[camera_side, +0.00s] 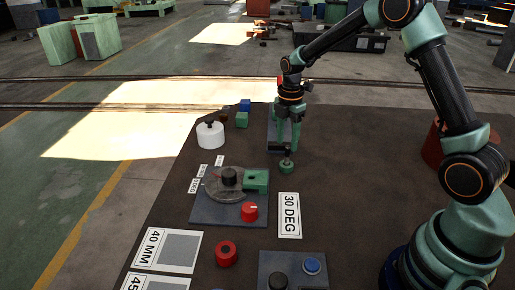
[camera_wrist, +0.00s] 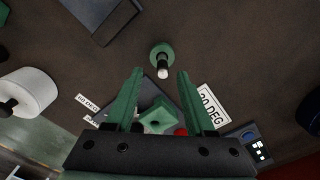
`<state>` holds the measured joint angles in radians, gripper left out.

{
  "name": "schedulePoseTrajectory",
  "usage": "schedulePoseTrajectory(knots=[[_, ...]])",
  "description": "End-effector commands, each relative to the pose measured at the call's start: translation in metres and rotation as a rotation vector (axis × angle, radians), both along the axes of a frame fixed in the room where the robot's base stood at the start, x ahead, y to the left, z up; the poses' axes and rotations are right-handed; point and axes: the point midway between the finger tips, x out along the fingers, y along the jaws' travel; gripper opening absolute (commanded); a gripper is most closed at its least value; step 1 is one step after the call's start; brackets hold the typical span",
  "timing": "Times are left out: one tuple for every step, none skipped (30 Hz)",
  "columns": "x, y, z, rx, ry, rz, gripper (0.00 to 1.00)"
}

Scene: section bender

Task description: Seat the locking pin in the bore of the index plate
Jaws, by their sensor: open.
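A small piece that looks like the locking pin (camera_side: 287,167) stands on the brown table, with a green round base and a dark stem. In the wrist view the pin (camera_wrist: 162,62) shows a pale tip. My gripper (camera_side: 287,148) is open and empty, pointing down close above the pin. In the wrist view the pin lies just beyond the fingertips of my gripper (camera_wrist: 158,74), not clearly between them. The index plate (camera_side: 212,188) is a grey disc with a dark hub on a square base, left of the pin. A green block (camera_side: 256,181) sits at its right edge. I cannot make out the bore.
A red knob (camera_side: 249,211) and a 30 DEG card (camera_side: 289,215) are near the plate. A white cylinder (camera_side: 210,136) and small blocks (camera_side: 242,120) stand behind it. A red ring (camera_side: 226,254) and button box (camera_side: 312,266) are in front. Table right of the pin is clear.

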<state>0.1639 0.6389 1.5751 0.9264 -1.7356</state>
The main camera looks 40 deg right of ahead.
Motion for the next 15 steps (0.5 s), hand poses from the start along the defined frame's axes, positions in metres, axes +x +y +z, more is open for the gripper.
schedulePoseTrajectory(knots=[[-0.003, -0.001, -0.009, 0.001, 0.005, -0.001, 0.54], [-0.003, -0.001, -0.014, 0.001, 0.005, -0.001, 0.54], [-0.005, -0.001, -0.02, 0.001, 0.006, -0.001, 0.54], [-0.005, -0.001, -0.024, 0.001, 0.005, 0.0, 0.54], [-0.004, -0.001, -0.028, 0.001, 0.005, 0.0, 0.54], [-0.004, -0.001, -0.033, 0.001, 0.005, 0.0, 0.54], [-0.004, -0.001, -0.035, 0.001, 0.003, 0.0, 0.54], [-0.004, -0.001, -0.037, 0.001, 0.003, 0.0, 0.54], [-0.004, -0.001, -0.04, 0.001, 0.003, 0.0, 0.54], [-0.004, -0.001, -0.041, 0.0, 0.003, 0.0, 0.54], [-0.004, -0.001, -0.042, 0.0, 0.002, 0.0, 0.54], [-0.004, -0.001, -0.042, 0.0, 0.002, 0.0, 0.54], [-0.004, -0.001, -0.042, 0.0, 0.001, 0.0, 0.54], [-0.004, -0.001, -0.042, 0.0, 0.001, 0.0, 0.54], [-0.003, -0.001, -0.042, 0.0, 0.001, 0.0, 0.54]])
